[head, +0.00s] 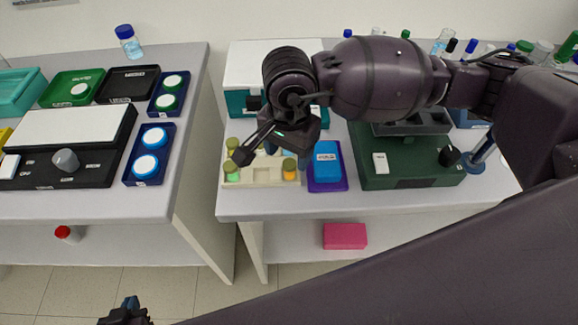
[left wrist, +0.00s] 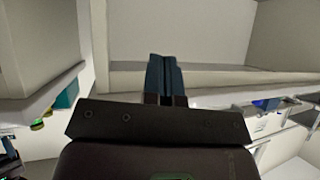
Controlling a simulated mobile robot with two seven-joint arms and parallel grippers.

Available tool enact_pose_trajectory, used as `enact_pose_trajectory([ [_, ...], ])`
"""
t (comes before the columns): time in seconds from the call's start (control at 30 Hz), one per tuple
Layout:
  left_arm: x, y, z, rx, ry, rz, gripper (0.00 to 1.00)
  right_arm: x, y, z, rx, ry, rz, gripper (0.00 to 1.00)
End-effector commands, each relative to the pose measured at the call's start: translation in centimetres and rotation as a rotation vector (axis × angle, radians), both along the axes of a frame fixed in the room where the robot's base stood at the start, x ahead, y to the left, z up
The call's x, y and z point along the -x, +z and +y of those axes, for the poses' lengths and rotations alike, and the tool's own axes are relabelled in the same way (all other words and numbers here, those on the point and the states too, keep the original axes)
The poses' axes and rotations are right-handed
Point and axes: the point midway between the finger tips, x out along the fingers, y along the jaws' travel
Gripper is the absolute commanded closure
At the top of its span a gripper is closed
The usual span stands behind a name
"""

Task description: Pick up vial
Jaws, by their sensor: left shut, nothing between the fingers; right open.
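Several small vials with olive caps stand in a beige rack (head: 262,177) on the right-hand bench. A green vial (head: 231,174) is at its front left, an orange vial (head: 290,170) at its front right, and a yellowish one (head: 232,144) at its back left. My right gripper (head: 272,156) is open above the rack, pointing down. It partly hides the rack's middle and back; I cannot tell its exact height over the vials. My left gripper (head: 127,304) is low at the picture's bottom, away from the rack. Its shut, empty fingers show in the left wrist view (left wrist: 165,78).
A blue box on a purple tray (head: 327,184) stands right beside the rack. A dark green device (head: 405,176) is further right, and a white-topped teal box (head: 262,66) is behind. A gap separates the left bench (head: 190,80) from the right one.

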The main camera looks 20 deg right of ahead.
Motion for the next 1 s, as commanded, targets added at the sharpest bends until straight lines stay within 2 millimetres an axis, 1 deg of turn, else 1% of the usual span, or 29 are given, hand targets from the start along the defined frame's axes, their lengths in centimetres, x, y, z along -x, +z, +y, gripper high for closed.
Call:
enact_pose_trajectory([
  [0.23,-0.7,0.5,-0.1,0.0,-0.004,-0.015,1.0,-0.1,-1.6,-0.1,0.0,-0.001,0.003,0.39],
  [0.4,-1.1,1.1,-0.2,0.0,-0.005,-0.026,1.0,-0.4,-3.8,-0.2,-0.001,-0.002,0.003,0.39],
  [0.53,-1.2,1.2,-0.2,0.001,-0.006,-0.029,1.0,-0.5,-5.3,-0.2,-0.001,0.0,0.002,0.39],
  [0.67,-1.2,1.2,-0.2,0.001,-0.006,-0.029,1.0,-0.5,-5.9,-0.2,-0.001,0.0,0.001,0.39],
  [0.87,-1.2,1.2,-0.2,0.001,-0.006,-0.029,1.0,-0.5,-6.0,-0.2,-0.001,0.001,0.001,0.39],
  [0.97,-1.1,1.2,-0.2,0.0,-0.005,-0.027,1.0,-0.5,-6.0,-0.2,-0.001,0.0,0.001,0.53],
  [1.0,-1.0,1.1,-0.2,0.0,-0.005,-0.026,1.0,-0.5,-6.0,-0.2,-0.001,0.001,0.001,0.59],
])
